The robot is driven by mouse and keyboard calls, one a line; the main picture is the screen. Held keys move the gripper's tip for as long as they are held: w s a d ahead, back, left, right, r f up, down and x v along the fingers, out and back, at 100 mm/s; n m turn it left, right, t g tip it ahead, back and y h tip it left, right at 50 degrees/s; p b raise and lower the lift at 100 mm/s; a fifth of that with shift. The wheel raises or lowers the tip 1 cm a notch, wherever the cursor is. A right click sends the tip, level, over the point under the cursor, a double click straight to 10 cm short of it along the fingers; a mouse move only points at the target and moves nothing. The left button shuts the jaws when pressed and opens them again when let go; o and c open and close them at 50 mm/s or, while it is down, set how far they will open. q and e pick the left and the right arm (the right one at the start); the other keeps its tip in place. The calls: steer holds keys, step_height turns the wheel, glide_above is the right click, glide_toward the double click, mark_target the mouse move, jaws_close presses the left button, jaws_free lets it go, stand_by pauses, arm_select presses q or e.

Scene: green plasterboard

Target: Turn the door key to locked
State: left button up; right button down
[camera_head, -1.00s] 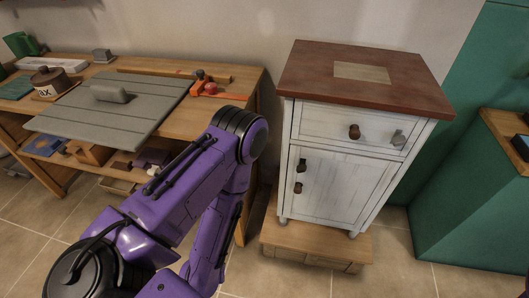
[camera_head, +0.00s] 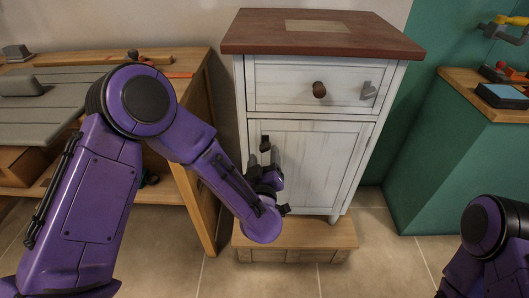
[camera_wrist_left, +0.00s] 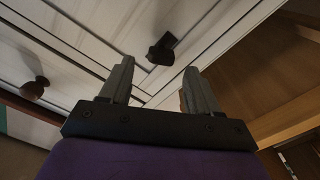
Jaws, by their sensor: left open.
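The white cabinet (camera_head: 335,150) has a hinged door (camera_head: 320,170) below a drawer, and the door looks closed. A dark angular fitting (camera_head: 265,143), which looks like the door key, sits near the door's upper left corner. It also shows in the left wrist view (camera_wrist_left: 162,48), beyond the gap between my fingers and apart from them. My left gripper (camera_head: 268,170) is in front of the door's left edge, just below this fitting. It is open and empty in the left wrist view (camera_wrist_left: 158,70). The door's lower fitting is hidden or unclear behind it. My right gripper is out of view.
The drawer has a round brown knob (camera_head: 319,89) and a grey key-like fitting (camera_head: 368,91). The cabinet stands on a low wooden plinth (camera_head: 295,235). A wooden workbench (camera_head: 205,120) is close on the left. A green cabinet (camera_head: 430,170) stands on the right.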

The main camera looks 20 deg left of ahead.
mark_target(263, 150)
arm_select(q)
steer(key=x, duration=0.3)
steer(key=shift+w+a, duration=0.1)
steer(key=shift+w, duration=0.2)
steer(key=c, duration=1.1)
steer(key=shift+o, duration=0.3)
steer(key=shift+n, duration=0.3)
steer(key=n+b, duration=0.1)
steer(key=n, duration=0.4)
steer(key=shift+f, duration=0.15)
steer(key=n+b, duration=0.1)
steer(key=n, duration=0.5)
steer(key=shift+a+b, duration=0.1)
steer(key=shift+b, duration=0.25)
steer(key=shift+n, duration=0.3)
